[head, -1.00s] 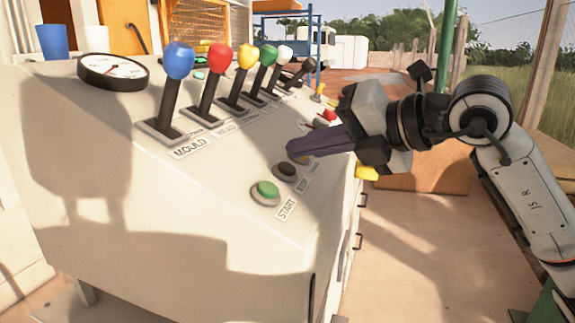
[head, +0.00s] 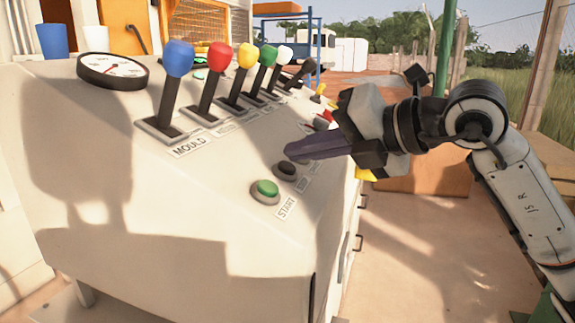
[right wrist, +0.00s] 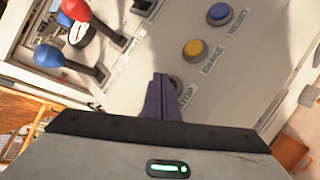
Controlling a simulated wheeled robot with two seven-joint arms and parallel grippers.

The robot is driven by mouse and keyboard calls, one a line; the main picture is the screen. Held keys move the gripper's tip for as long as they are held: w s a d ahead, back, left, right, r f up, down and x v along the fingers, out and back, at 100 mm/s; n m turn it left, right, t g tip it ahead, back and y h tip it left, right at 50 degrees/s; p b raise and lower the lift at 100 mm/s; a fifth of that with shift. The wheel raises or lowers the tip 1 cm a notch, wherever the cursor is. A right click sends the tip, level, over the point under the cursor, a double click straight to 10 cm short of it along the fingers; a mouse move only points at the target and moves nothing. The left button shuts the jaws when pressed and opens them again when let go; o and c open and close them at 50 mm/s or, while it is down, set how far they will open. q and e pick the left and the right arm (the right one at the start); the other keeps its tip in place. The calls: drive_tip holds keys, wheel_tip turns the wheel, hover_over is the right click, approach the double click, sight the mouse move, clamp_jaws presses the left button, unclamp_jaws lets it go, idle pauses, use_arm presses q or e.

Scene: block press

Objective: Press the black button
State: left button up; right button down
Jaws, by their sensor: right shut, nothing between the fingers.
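The black button (head: 286,168) sits in a grey ring on the sloped cream panel, just beyond the green START button (head: 265,188). My right gripper (head: 288,152) reaches in from the right, its purple fingers shut and empty. In the head view its fingertips are just above and behind the black button; I cannot tell whether they touch it. In the right wrist view, the shut fingers (right wrist: 161,80) lie beside the STOP label and hide most of the black button. My left gripper is not in view.
A row of levers, including the blue one (head: 177,58), stands left of the fingers. A yellow button (right wrist: 195,49) and a blue button (right wrist: 218,13) show in the right wrist view. A gauge (head: 112,70) is at the far left. The panel's front is clear.

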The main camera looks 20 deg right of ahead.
drive_tip(key=shift+w+a+f+b, duration=0.1)
drive_tip(key=shift+a+f+b, duration=0.1)
drive_tip(key=shift+f+b, duration=0.25)
idle(0.6)
drive_tip(key=shift+s+d+r+p, duration=0.1)
drive_tip(key=shift+d+r+p, duration=0.15)
drive_tip(key=shift+r, duration=0.2)
drive_tip(key=shift+s+d+r+p, duration=0.1)
drive_tip(key=shift+r+p, duration=0.25)
drive_tip(key=shift+r, duration=0.05)
wheel_tip(320, 180, up, 6)
drive_tip(key=s+d+p, duration=0.1)
drive_tip(key=d+p, duration=0.1)
drive_tip(key=p, duration=0.1)
drive_tip(key=shift+s+f, duration=0.2)
drive_tip(key=shift+f, duration=0.05)
idle(0.4)
